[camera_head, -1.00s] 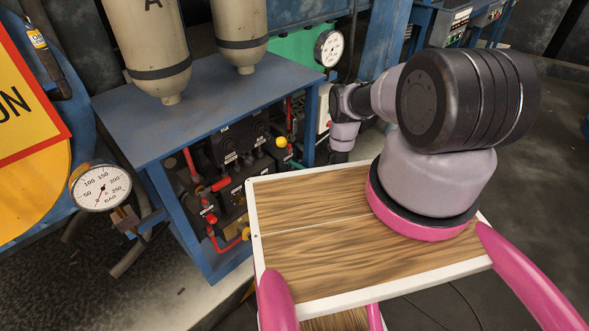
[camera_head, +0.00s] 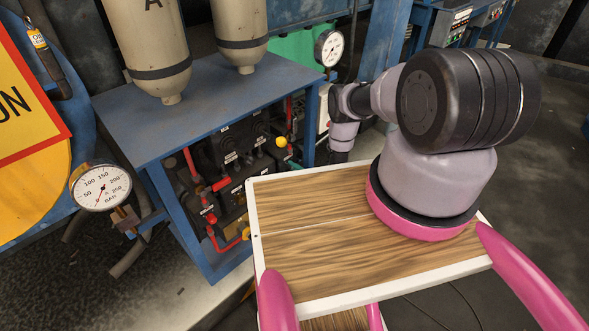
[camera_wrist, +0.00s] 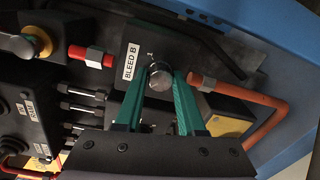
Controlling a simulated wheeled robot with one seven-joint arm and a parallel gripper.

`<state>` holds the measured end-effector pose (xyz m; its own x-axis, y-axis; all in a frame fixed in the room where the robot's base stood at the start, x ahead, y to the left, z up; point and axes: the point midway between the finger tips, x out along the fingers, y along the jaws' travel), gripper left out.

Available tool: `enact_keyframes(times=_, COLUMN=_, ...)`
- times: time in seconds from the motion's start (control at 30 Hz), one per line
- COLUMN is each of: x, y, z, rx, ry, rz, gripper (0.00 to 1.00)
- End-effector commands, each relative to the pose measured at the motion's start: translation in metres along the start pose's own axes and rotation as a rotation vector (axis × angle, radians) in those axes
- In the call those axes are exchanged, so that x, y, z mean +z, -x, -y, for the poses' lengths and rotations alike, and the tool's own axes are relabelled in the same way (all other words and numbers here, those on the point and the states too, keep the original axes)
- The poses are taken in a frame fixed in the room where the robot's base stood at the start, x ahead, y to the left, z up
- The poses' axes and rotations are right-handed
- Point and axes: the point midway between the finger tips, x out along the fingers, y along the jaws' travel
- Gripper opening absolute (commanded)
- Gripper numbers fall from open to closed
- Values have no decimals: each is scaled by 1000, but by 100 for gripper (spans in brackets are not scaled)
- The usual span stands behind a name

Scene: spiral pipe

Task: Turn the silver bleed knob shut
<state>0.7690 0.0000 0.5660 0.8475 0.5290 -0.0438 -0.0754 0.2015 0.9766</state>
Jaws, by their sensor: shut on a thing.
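The silver bleed knob (camera_wrist: 160,78) shows in the wrist view, on a dark panel to the right of a white label reading BLEED B (camera_wrist: 131,61). My gripper (camera_wrist: 161,84) has two green fingers, one on each side of the knob, and is shut on it. In the head view the valve block (camera_head: 235,155) sits inside the blue frame. The knob and my gripper cannot be made out there; my arm reaches behind the frame's right side.
An orange pipe (camera_wrist: 250,98) bends close to the right finger. A red fitting (camera_wrist: 90,57) and a yellow-ringed knob (camera_wrist: 38,40) lie to the left. The blue frame (camera_wrist: 268,45) edges the upper right. A pressure gauge (camera_head: 101,187) stands left of the blue bench (camera_head: 215,95).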

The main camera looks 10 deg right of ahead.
Motion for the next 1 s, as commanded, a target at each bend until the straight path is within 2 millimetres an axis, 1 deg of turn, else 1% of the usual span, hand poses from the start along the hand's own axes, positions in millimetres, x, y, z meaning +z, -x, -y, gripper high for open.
enact_keyframes(times=0.03, x=0, y=2, z=2, rx=-5, ry=-1, rz=0, gripper=42)
enact_keyframes(times=0.07, x=0, y=2, z=2, rx=-5, ry=-1, rz=0, gripper=54)
enact_keyframes(times=0.1, x=0, y=2, z=2, rx=-5, ry=-1, rz=0, gripper=68)
enact_keyframes(times=0.4, x=0, y=1, z=1, rx=-2, ry=-1, rz=0, gripper=68)
enact_keyframes(times=0.47, x=0, y=3, z=1, rx=-3, ry=-1, rz=1, gripper=68)
enact_keyframes(times=0.53, x=1, y=9, z=2, rx=-4, ry=-2, rz=2, gripper=68)
enact_keyframes(times=0.67, x=1, y=31, z=2, rx=-5, ry=-3, rz=3, gripper=68)
enact_keyframes(times=0.9, x=1, y=80, z=2, rx=-6, ry=-3, rz=4, gripper=68)
enact_keyframes(times=1.0, x=1, y=95, z=2, rx=-5, ry=-2, rz=3, gripper=68)
